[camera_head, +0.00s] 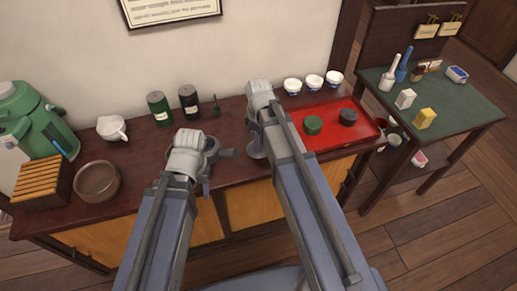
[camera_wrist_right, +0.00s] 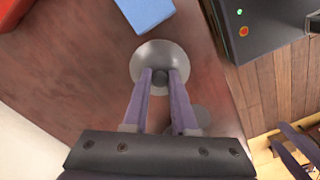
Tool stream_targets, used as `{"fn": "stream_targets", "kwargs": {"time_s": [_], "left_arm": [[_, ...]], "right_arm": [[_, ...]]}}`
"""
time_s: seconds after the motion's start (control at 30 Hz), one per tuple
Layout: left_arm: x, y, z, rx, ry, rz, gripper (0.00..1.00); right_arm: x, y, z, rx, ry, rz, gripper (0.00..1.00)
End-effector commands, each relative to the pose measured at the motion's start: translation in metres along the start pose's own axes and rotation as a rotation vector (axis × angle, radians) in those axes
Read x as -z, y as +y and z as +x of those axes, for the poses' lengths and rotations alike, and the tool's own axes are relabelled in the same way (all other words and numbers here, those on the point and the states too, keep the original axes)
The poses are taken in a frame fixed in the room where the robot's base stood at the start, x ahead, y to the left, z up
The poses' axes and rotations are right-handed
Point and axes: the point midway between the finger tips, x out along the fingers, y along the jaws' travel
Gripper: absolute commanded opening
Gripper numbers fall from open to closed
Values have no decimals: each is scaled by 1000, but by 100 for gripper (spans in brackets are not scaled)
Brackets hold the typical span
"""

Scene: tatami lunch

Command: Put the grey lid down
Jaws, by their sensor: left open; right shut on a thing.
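The grey lid (camera_wrist_right: 149,54) is a round disc with a dark knob in the right wrist view. My right gripper (camera_wrist_right: 160,80) is shut on the knob. In the head view the lid (camera_head: 257,154) is under my right gripper (camera_head: 256,144), left of the red tray; I cannot tell whether it touches the table. A dark grey pot with a side handle (camera_head: 228,153) stands left of it, partly hidden behind my left arm. My left gripper (camera_head: 206,186) is open beside the pot, mostly hidden by its own wrist.
The red tray (camera_head: 325,146) holds a green piece (camera_head: 313,125) and a dark piece (camera_head: 348,117). Several white bowls (camera_head: 292,85) stand behind it. Two canisters (camera_head: 159,108) and a whisk (camera_head: 216,106) stand at the back. A brown bowl (camera_head: 97,181) stands left.

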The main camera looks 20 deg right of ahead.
Motion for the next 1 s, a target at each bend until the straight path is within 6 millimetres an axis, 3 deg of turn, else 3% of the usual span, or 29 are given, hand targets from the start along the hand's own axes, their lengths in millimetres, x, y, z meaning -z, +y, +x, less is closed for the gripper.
{"fn": "stream_targets", "kwargs": {"time_s": [0.03, 0.17, 0.6, 0.63, 0.87, 1.0], "left_arm": [[1, 1, 13, 0, 0, 0, 50], [2, 3, 27, 0, 0, 0, 50], [2, 3, 30, 0, 0, 0, 50], [2, 3, 29, 0, 0, 0, 50], [2, 3, 29, 0, 0, 0, 50], [2, 3, 29, 0, 0, 0, 50]], "right_arm": [[0, 0, 13, 0, 0, 0, 0], [0, 0, 27, 0, 0, 0, 0], [0, 0, 31, 0, 0, 0, 0], [0, 0, 30, 0, 0, 0, 28], [0, 0, 29, 0, 0, 0, 53], [0, 0, 29, 0, 0, 0, 55]]}}
